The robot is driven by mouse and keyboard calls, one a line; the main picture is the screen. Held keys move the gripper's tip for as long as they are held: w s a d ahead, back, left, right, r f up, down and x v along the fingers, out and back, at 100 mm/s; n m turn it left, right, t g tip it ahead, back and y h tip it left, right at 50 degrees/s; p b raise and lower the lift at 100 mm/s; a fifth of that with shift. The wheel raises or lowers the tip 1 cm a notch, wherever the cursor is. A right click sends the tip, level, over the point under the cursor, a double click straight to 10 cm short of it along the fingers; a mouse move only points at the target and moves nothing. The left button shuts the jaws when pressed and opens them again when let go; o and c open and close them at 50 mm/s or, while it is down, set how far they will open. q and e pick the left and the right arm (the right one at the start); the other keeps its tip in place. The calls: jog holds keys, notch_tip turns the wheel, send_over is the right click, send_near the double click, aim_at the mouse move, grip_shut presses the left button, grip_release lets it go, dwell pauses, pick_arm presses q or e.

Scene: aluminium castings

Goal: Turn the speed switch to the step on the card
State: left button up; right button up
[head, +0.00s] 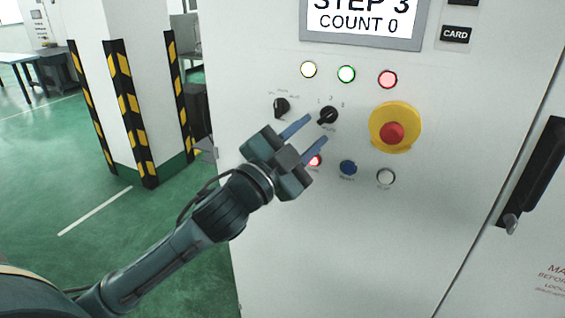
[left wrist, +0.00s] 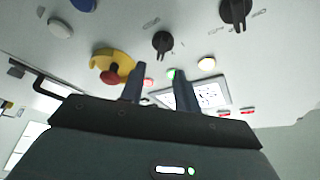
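The speed switch (head: 327,116) is a small black knob on the white panel, with marks 1, 2, 3 above it. I cannot tell its exact setting. It also shows in the left wrist view (left wrist: 162,42), upside down. My left gripper (head: 318,128) is open, its two blue-grey fingers apart and pointing at the panel just below and left of the knob. The fingers (left wrist: 158,78) look empty in the wrist view, with the knob beyond their tips. A dark CARD label (head: 455,34) is at top right; no card face shows. My right gripper is not in view.
The screen (head: 362,22) reads STEP 3, COUNT 0. Another black knob (head: 281,107) is left of the speed switch. A yellow-collared red stop button (head: 392,132) is to the right. Lamps (head: 346,74) sit above; blue (head: 348,167) and white (head: 386,177) buttons sit below.

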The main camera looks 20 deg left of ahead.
pick_arm(q)
jog(key=b+v, duration=0.2)
jog(key=v, duration=0.6)
